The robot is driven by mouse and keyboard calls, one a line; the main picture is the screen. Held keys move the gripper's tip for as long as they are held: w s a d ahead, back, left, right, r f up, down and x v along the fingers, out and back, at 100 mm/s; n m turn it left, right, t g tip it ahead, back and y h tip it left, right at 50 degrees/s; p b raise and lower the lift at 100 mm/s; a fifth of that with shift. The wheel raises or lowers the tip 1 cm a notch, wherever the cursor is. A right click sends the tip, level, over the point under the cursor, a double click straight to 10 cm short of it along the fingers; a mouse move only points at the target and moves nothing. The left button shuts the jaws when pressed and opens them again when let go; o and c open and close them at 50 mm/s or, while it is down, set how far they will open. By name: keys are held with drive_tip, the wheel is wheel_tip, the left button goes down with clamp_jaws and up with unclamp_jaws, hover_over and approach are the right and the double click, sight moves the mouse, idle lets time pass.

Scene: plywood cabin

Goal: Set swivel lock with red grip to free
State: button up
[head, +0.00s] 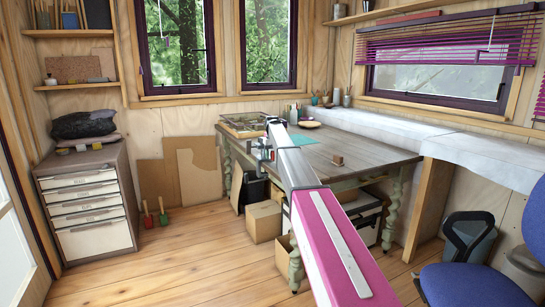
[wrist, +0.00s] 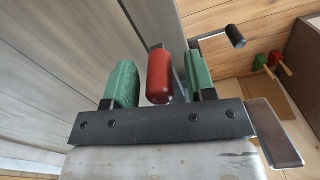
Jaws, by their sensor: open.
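The red grip (wrist: 160,75) of the swivel lock is a rounded red handle. It stands between the two green-padded fingers of my gripper (wrist: 161,82) in the wrist view, with visible gaps on both sides. My gripper is open. In the head view my arm reaches to the table's left edge, beside a grey metal fixture (head: 265,153). A metal rod with a black knob (wrist: 236,37) shows beyond the right finger. The lock's body is mostly hidden, and I cannot read its setting.
Cardboard boxes (head: 264,221) stand below. A drawer cabinet (head: 88,205) is at left and a blue chair (head: 470,285) at right.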

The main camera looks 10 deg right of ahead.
drive_tip(key=shift+f, duration=0.1)
clamp_jaws()
drive_tip(key=shift+s+a+m, duration=0.25)
drive_tip(key=shift+a+m, duration=0.6)
drive_tip(key=shift+m, duration=0.05)
drive_tip(key=w+a+m, duration=0.1)
drive_tip(key=a+m, duration=0.5)
drive_tip(key=m, duration=0.1)
idle(0.3)
